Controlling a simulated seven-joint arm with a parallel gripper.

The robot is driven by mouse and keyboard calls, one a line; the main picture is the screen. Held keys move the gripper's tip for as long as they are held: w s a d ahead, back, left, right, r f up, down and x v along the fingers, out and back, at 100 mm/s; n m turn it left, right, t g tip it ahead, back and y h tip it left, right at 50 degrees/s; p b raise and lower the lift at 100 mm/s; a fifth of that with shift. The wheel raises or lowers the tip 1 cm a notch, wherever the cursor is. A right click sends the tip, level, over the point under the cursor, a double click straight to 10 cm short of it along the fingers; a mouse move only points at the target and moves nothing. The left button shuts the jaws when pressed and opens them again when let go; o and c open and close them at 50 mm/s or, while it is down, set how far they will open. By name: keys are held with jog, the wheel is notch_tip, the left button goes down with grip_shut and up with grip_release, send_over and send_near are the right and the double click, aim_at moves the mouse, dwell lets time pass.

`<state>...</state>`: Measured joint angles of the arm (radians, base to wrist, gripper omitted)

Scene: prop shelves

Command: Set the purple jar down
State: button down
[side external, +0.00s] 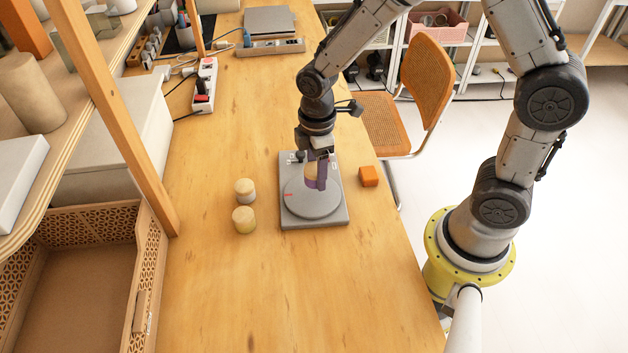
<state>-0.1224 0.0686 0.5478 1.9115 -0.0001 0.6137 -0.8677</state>
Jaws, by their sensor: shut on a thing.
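My gripper (317,170) points down over a grey device with a round plate (313,203) on the wooden table. It is shut on the purple jar (321,178), which has a pale lid or top and shows between the fingers. The jar is at the far part of the round plate. The fingers hide part of the jar, and I cannot tell whether its base touches the plate.
Two small jars with pale lids (245,190) (244,219) stand left of the device. An orange cube (368,176) lies to its right. A power strip (205,85) lies farther back. A wooden shelf post (140,120) rises at left. The near table is clear.

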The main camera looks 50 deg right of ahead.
aim_at(314, 183)
jog(key=shift+w+f, duration=0.2)
jog(key=shift+f, duration=0.1)
jog(key=shift+w+f, duration=0.15)
jog(key=shift+f, duration=1.5)
jog(key=shift+f, duration=0.15)
jog(key=shift+c, duration=1.1)
grip_release()
